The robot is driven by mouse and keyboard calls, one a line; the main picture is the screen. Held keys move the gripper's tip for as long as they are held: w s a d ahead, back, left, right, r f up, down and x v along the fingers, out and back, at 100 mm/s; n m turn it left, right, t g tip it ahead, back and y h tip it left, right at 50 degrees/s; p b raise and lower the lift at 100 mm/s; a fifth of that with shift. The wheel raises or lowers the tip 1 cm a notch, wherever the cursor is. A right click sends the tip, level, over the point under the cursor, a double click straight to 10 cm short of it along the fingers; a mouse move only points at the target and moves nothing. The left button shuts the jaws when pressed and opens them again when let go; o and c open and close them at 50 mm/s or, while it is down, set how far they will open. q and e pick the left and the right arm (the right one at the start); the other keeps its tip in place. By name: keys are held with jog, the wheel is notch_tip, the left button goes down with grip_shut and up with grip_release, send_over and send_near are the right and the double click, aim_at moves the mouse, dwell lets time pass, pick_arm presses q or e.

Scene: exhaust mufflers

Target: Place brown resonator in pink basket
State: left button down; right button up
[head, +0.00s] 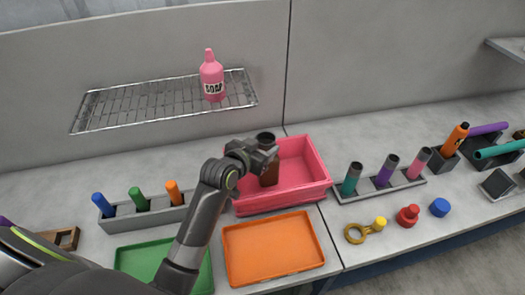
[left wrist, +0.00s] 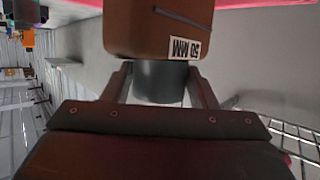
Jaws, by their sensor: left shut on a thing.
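The brown resonator (head: 269,174) is upright in my left gripper (head: 262,157), at the pink basket (head: 308,188) in the head view. In the left wrist view the brown resonator (left wrist: 160,28) shows its brown body with a "50 MM" label. The fingers of my left gripper (left wrist: 160,85) are shut on its dark neck. The brown body overlaps the basket's interior in the head view; I cannot tell whether it touches the basket floor. A pink edge runs along the top of the left wrist view. My right gripper is not seen.
An orange tray (head: 273,250) and a green tray (head: 135,259) lie in front. A grey rack (head: 119,223) with coloured tubes stands left, and another rack (head: 408,183) stands right. A wire shelf (head: 150,104) with a pink soap bottle (head: 211,77) hangs behind.

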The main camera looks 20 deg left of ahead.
pick_arm(q)
jog(key=shift+f, duration=0.85)
jog(key=shift+f, duration=0.1)
jog(key=c, duration=1)
grip_release()
jog(key=shift+f, duration=0.2)
jog(key=o, duration=0.4)
jog(key=shift+s, duration=0.1)
jog(key=shift+r, duration=0.1)
jog(key=shift+r, duration=0.1)
jog(key=shift+s, duration=0.2)
jog(key=b+v, duration=0.1)
jog(key=v, duration=1)
jog(key=shift+s+a+r+b, duration=0.1)
jog(key=shift+s+r+b, duration=0.15)
jog(key=shift+b, duration=0.1)
